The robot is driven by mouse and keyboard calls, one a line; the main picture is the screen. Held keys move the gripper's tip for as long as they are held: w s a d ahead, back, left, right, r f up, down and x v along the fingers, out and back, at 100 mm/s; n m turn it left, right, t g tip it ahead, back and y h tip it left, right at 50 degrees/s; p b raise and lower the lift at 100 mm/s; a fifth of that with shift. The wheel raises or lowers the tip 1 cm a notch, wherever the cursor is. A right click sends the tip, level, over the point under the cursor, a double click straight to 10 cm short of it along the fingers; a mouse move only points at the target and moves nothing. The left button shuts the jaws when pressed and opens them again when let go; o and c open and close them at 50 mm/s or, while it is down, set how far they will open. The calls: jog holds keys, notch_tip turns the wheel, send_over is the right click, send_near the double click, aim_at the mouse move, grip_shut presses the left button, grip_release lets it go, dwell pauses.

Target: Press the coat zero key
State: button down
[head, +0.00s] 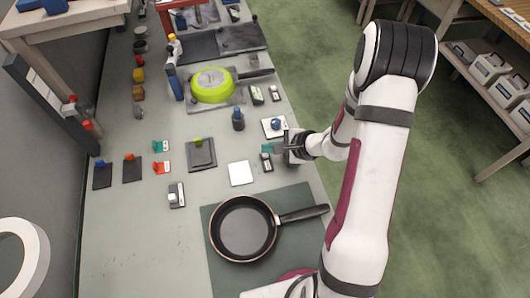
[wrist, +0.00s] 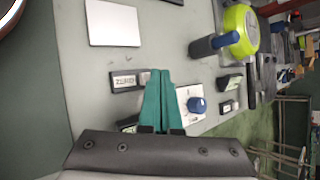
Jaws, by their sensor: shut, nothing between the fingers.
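A small dark block with a pale lettered label (wrist: 128,81) sits beside my fingertips in the wrist view; it looks like the coat zero key, though the lettering is too small to read surely. In the head view it is the small dark block (head: 267,164) just below my gripper (head: 268,148). My gripper's teal fingers (wrist: 160,74) are shut together and empty, and cover the block's right end in the wrist view. I cannot tell whether they touch it. A second labelled block (wrist: 128,122) is partly hidden by my gripper.
A blue knob on a white plate (head: 275,127) stands just beyond my gripper. A blank white plate (head: 240,173) lies to the left.

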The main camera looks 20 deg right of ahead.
jog(key=shift+r, duration=0.2)
notch_tip(320, 180, up, 5)
dwell(0.6)
dwell(0.5)
jog(key=shift+a+r, duration=0.1)
jog(key=s+a+r+n+g+y, duration=0.2)
jog(key=s+a+r+n+g, duration=0.2)
jog(key=s+a+r+n, duration=0.5)
jog(key=s+d+r+n+g+h, duration=0.1)
jog(key=s+r+n+h, duration=0.1)
jog(key=s, duration=0.6)
jog(key=s+d+r+n+g+h, duration=0.1)
jog(key=s+h, duration=0.3)
jog(key=s, duration=0.5)
jog(key=shift+s+d+r+n+g, duration=0.3)
jog(key=shift+d+r+n+g, duration=0.15)
jog(key=shift+d, duration=0.2)
